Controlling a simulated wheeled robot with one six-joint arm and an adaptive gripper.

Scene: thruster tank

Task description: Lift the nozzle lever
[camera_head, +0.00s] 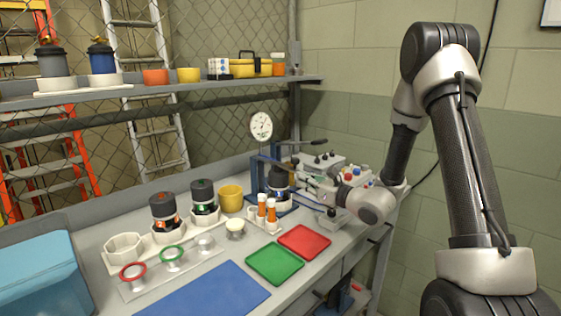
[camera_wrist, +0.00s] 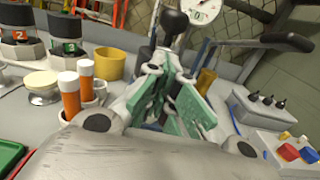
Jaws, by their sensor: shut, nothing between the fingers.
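A dark lever (camera_head: 306,142) sticks out to the right from the top of a blue-framed stand (camera_head: 256,172) on the bench. It looks like the nozzle lever and lies about level. In the wrist view the lever (camera_wrist: 258,41) shows beyond and to the right of the fingers. My gripper (camera_head: 307,178) is below the lever, beside the stand, apart from it. In the wrist view its green-padded fingers (camera_wrist: 163,85) are shut and empty. A dark canister (camera_head: 278,177) is in the stand, partly hidden. A black knob (camera_wrist: 174,22) shows just past the fingertips.
A round gauge (camera_head: 261,126) tops the stand. Red (camera_head: 304,241) and green (camera_head: 274,263) mats lie in front.

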